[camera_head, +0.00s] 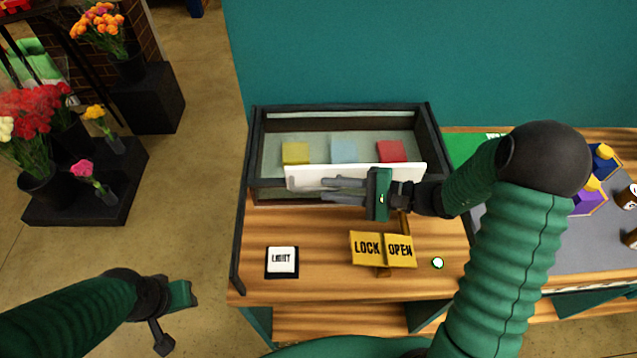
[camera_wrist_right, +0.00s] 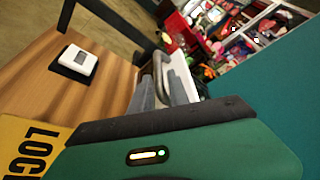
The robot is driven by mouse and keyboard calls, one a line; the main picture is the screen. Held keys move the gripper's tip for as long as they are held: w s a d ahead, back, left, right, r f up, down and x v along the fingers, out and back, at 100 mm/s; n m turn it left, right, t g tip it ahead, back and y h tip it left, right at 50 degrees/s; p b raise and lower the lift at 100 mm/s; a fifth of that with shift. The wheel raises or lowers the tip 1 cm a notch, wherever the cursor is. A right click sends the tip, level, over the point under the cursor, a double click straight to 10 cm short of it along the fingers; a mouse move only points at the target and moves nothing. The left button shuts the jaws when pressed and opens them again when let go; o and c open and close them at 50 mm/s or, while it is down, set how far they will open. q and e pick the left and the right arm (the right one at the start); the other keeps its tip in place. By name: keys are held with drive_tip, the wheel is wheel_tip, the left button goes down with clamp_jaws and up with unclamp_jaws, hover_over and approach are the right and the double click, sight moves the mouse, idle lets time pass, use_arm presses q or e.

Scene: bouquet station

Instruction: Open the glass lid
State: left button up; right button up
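The display case (camera_head: 256,150) has a dark frame and stands at the back of the wooden table. Yellow, light blue and red blocks show inside it. The glass itself is hard to make out, so I cannot tell where the lid sits. A white panel (camera_head: 408,174) runs along the case's front and also shows in the right wrist view (camera_wrist_right: 183,72).
A yellow LOCK/OPEN sign (camera_head: 383,249) sits on the table's front half. A white LIGHT button (camera_head: 282,260) is to its left, and a small lit green-white button (camera_head: 437,263) to its right.

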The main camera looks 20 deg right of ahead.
drive_tip(key=shift+x, duration=1.2)
drive_tip(key=shift+w+a+f, duration=0.1)
drive_tip(key=shift+w+a, duration=0.05)
drive_tip(key=shift+a, duration=0.4)
drive_tip(key=c, duration=0.4)
clamp_jaws()
drive_tip(key=shift+d, duration=0.2)
